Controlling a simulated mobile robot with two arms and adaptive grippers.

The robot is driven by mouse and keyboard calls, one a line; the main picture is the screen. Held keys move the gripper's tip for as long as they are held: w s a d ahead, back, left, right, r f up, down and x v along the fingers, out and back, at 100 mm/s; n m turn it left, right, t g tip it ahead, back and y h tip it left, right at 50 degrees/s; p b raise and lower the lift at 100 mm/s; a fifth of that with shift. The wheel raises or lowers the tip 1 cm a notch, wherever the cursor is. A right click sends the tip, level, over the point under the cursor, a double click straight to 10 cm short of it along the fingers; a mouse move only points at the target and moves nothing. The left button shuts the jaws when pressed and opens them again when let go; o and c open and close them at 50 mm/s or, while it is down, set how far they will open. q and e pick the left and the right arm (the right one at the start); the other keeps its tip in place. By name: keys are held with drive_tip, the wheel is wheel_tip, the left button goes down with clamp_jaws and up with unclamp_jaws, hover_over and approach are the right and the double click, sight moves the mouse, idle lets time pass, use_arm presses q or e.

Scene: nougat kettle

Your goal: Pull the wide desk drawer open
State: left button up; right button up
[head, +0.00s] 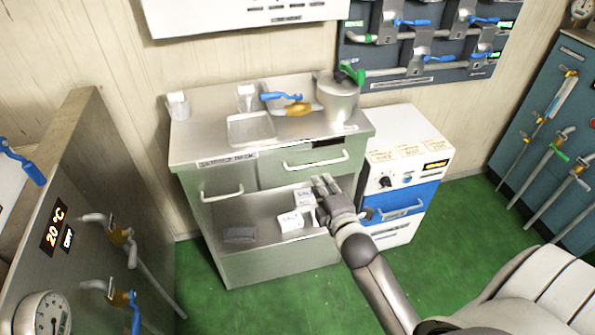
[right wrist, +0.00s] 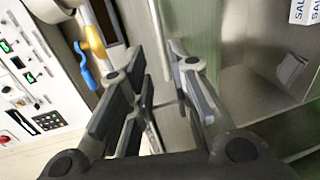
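The wide desk drawer (head: 285,172) is the right-hand front under the metal desk top, and its front looks flush with the desk. Its pale bar handle (head: 316,163) runs across the front. My right gripper (head: 322,184) is just below and in front of this handle, over the open shelf space. In the right wrist view its fingers (right wrist: 158,98) are spread apart with nothing clamped. A pale bar (right wrist: 160,40), seemingly the handle, shows beyond and between the fingertips; I see no clear contact. My left gripper is not in view.
A second handle (head: 222,194) is on the desk's left front. A kettle (head: 338,98), a tray (head: 250,129) and blue and yellow-handled tools stand on top. White boxes (head: 291,221) lie on the lower shelf. A white-blue cabinet (head: 405,190) stands close right. Green floor is clear in front.

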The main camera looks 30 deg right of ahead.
sight(312, 166)
drive_tip(key=x, duration=1)
drive_tip(key=shift+w+d+f, duration=0.1)
drive_tip(key=shift+w+f, duration=0.05)
drive_tip(key=shift+w, duration=0.2)
clamp_jaws()
